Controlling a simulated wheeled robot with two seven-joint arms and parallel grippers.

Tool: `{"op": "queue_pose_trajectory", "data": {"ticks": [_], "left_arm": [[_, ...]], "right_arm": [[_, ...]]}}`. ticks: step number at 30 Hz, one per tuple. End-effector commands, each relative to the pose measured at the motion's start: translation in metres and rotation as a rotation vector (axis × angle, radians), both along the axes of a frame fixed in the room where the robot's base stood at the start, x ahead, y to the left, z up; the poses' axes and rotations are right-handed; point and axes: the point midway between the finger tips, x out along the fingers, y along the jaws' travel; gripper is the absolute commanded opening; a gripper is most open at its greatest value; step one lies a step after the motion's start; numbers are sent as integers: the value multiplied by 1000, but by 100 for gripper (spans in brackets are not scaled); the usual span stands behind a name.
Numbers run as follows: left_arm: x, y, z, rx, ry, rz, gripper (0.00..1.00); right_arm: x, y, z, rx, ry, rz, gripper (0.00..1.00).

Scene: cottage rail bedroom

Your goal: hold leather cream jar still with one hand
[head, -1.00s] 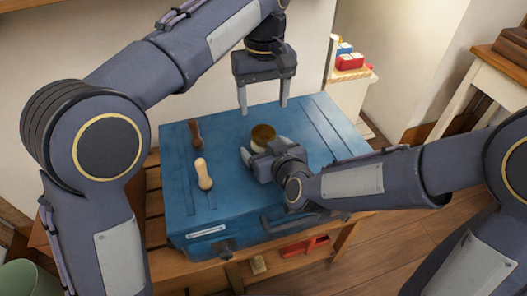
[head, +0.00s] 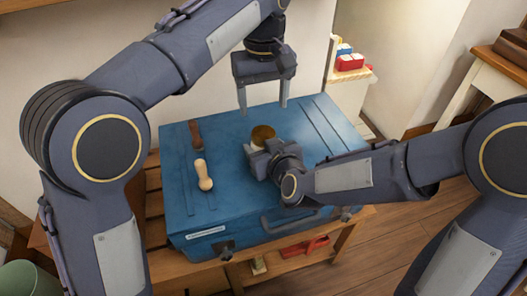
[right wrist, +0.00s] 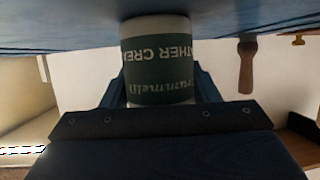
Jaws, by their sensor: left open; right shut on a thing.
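The leather cream jar (head: 262,133) stands upright on the blue suitcase (head: 225,135). It is white with a brown top and a dark green label. In the right wrist view the jar (right wrist: 158,62) appears upside down, with part of its lettering readable. My right gripper (head: 259,147) is shut on the jar from the near side, with a finger on each side of it; the gripper hides its lower part in the head view. My left gripper (head: 264,107) is open and empty, pointing down above and just behind the jar.
The suitcase rests on a slatted wooden bench (head: 153,202). Red and blue items (head: 348,60) stand on a shelf behind. The suitcase's right side is clear.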

Motion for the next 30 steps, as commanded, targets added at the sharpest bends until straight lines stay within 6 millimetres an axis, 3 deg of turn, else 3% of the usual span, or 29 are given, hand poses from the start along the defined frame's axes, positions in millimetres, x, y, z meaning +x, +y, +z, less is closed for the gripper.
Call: {"op": "queue_pose_trajectory", "data": {"ticks": [3, 8, 30], "left_arm": [[0, 0, 0, 0, 0, -19, 67], [0, 0, 0, 0, 0, -197, 67], [0, 0, 0, 0, 0, -2113, 67]], "right_arm": [[0, 0, 0, 0, 0, 0, 0], [0, 0, 0, 0, 0, 0, 0], [0, 0, 0, 0, 0, 0, 0]]}}
